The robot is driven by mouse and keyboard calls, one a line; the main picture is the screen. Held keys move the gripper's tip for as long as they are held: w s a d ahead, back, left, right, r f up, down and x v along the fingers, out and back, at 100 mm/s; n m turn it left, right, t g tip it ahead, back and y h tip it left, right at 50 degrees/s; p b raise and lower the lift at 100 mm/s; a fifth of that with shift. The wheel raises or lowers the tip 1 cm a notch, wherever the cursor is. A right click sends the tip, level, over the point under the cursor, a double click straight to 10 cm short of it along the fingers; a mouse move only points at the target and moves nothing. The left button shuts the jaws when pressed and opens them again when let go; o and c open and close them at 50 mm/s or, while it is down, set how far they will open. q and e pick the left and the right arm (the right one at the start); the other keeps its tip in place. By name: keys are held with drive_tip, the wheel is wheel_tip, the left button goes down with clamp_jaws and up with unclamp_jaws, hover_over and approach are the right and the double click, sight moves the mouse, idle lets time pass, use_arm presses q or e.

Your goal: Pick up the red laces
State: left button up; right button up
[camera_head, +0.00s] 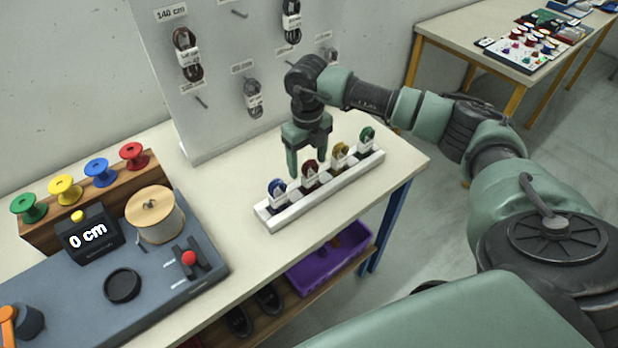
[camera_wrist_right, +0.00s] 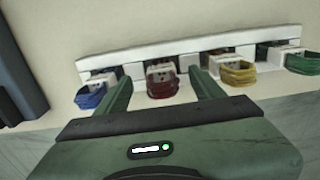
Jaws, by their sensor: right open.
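The red laces (camera_head: 311,173) are a dark red bundle in a white holder (camera_head: 341,184) on the table, between the blue laces (camera_head: 278,190) and the yellow laces (camera_head: 340,153). My right gripper (camera_head: 307,170) is open and points down at the red laces from above. In the right wrist view the red laces (camera_wrist_right: 162,88) lie between the two green fingers (camera_wrist_right: 160,90), with a gap on each side. My left gripper is not in view.
Green laces (camera_head: 367,137) sit at the holder's far end. A pegboard (camera_head: 215,60) with hanging laces stands behind. A grey machine (camera_head: 150,270) with spools is at the left. A purple crate (camera_head: 330,258) is on the shelf below.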

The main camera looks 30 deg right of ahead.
sight(310, 173)
drive_tip(key=f+p, duration=0.1)
drive_tip(key=f, duration=0.1)
drive_tip(key=s+f, duration=0.1)
drive_tip(key=shift+d+f+p, duration=0.1)
drive_tip(key=shift+f+p, duration=0.25)
drive_tip(key=shift+p, duration=0.05)
drive_tip(key=shift+w+f, duration=0.1)
drive_tip(key=shift+f, duration=0.4)
drive_tip(key=c, duration=1.4)
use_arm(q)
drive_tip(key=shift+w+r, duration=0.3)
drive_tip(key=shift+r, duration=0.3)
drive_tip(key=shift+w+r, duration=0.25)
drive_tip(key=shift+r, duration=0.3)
use_arm(e)
drive_tip(key=shift+c, duration=0.2)
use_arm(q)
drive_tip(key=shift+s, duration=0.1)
use_arm(e)
drive_tip(key=shift+r, duration=0.2)
